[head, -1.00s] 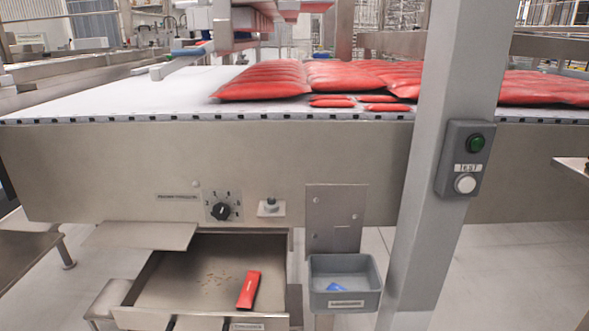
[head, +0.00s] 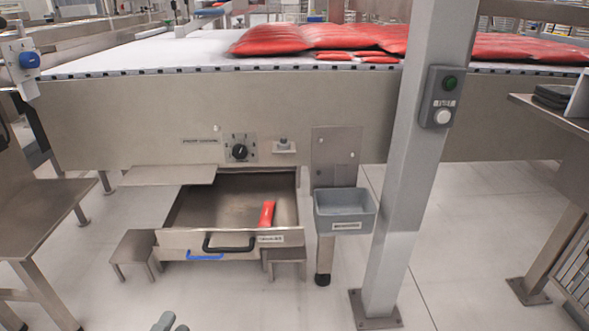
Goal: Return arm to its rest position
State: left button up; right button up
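My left gripper (head: 168,322) just enters the bottom edge of the head view, left of centre. Only grey tips show, above the floor and in front of the open drawer (head: 178,243). Nothing is seen held in them, and their opening is too cut off to judge. The rest of the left arm is out of view. My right gripper is not in view. A red packet (head: 267,213) lies inside the drawer at its right side.
A white conveyor (head: 150,55) carries red bags (head: 350,38). A grey bin (head: 345,209) hangs right of the drawer. A grey post (head: 400,215) with a button box (head: 440,97) stands in front.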

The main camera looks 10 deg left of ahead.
pick_arm(q)
jog(key=s+d+r+n+g+h, duration=0.2)
jog(key=d+n+g+h, duration=0.45)
jog(key=d+n, duration=0.9)
jog(key=s+a+r+m+g+y+p, duration=0.1)
jog(key=r+p, duration=0.6)
jog(key=p, duration=0.7)
jog(key=s+a+r+m+g+y+p, duration=0.1)
jog(key=a+r+y+p, duration=0.4)
jog(key=p, duration=1)
notch_tip(320, 180, up, 3)
jog(key=shift+s+a+f, duration=0.15)
jog(key=shift+s+a, duration=0.55)
jog(key=shift+s, duration=0.15)
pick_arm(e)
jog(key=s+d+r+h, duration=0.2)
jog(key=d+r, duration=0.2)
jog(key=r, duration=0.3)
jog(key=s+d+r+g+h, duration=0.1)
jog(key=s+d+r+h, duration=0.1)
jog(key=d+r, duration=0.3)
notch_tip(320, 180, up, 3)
